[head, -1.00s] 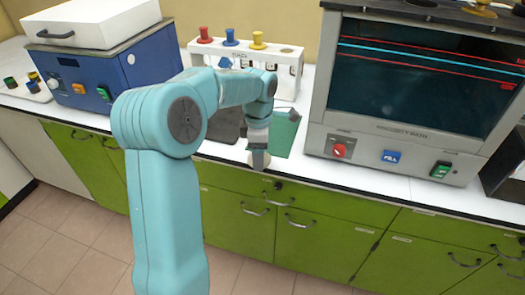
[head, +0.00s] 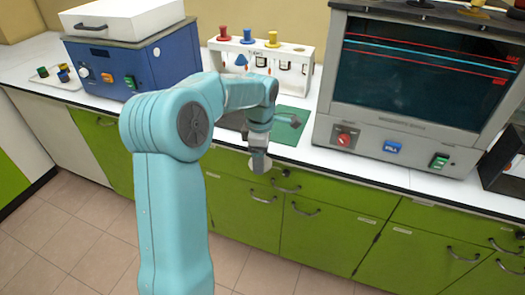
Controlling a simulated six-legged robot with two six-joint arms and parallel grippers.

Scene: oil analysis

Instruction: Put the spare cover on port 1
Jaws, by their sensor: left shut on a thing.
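My left gripper (head: 259,157) hangs in front of the counter's front edge, pointing down. It is shut on a small pale grey round piece (head: 257,166), seemingly the spare cover, mostly hidden by the fingers. The viscosity bath (head: 400,130), a grey box with a dark window, stands on the counter to the right of the gripper. Covers sit on its top, including a yellow one (head: 475,13); the picture edge cuts off the top, and I cannot tell which port is port 1. My right gripper is not in view.
A white rack (head: 303,65) with red, blue and yellow stoppers stands behind my arm. A green mat (head: 290,125) lies on the counter. A blue machine (head: 165,65) and a tray (head: 52,80) of small caps are at left. Green cabinets (head: 320,235) fill the front below.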

